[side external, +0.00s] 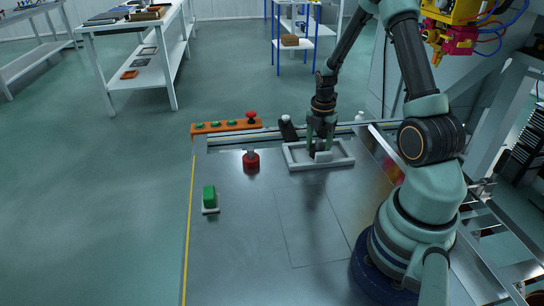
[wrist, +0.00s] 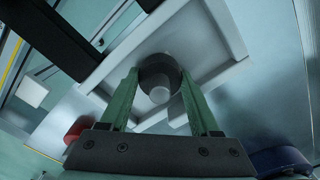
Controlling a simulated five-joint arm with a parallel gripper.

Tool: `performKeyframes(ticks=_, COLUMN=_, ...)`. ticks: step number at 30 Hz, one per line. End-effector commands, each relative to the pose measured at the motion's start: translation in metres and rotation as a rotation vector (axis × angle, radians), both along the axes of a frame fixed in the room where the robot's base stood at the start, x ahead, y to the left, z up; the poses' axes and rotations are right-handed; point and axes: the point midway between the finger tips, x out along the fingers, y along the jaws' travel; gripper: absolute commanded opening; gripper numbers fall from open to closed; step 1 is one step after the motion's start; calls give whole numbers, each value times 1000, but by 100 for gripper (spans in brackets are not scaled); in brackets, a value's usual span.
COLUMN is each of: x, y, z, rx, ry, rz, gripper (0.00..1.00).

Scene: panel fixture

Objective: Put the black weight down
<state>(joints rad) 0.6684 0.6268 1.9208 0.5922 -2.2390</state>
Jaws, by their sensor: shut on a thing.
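My gripper (side external: 320,148) points down over the shallow pale tray (side external: 346,160) at the back of the metal panel. In the wrist view its two green fingers (wrist: 160,98) are shut on the black weight (wrist: 158,66), a dark round body with a lighter grey knob. The weight is inside the outline of the tray (wrist: 105,70) in that view.
A red weight-like piece (side external: 251,162) with a grey knob stands left of the tray. A green block on a white base (side external: 209,198) is nearer the front left. An orange button bar (side external: 226,126) and a black lever (side external: 288,130) line the back edge. The front panel (side external: 260,235) is clear.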

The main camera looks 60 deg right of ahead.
Motion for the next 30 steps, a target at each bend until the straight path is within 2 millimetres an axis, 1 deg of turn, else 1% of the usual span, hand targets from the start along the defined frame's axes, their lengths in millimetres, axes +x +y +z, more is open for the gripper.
performKeyframes(ticks=2, x=0, y=0, z=-2, rx=0, ry=0, rz=0, gripper=0)
performKeyframes(ticks=3, x=0, y=0, z=-2, rx=0, ry=0, rz=0, gripper=74)
performKeyframes(ticks=4, x=0, y=0, z=-2, rx=0, ry=0, rz=0, gripper=86)
performKeyframes(ticks=5, x=0, y=0, z=-2, rx=0, ry=0, rz=0, gripper=93)
performKeyframes(ticks=14, x=0, y=0, z=-1, rx=0, ry=0, rz=0, gripper=93)
performKeyframes(ticks=17, x=0, y=0, z=3, rx=-1, ry=-1, rz=0, gripper=93)
performKeyframes(ticks=20, x=1, y=-1, z=14, rx=-2, ry=-2, rz=0, gripper=93)
performKeyframes(ticks=23, x=1, y=-1, z=31, rx=-3, ry=-4, rz=0, gripper=93)
performKeyframes(ticks=30, x=1, y=-1, z=81, rx=-3, ry=-4, rz=0, gripper=93)
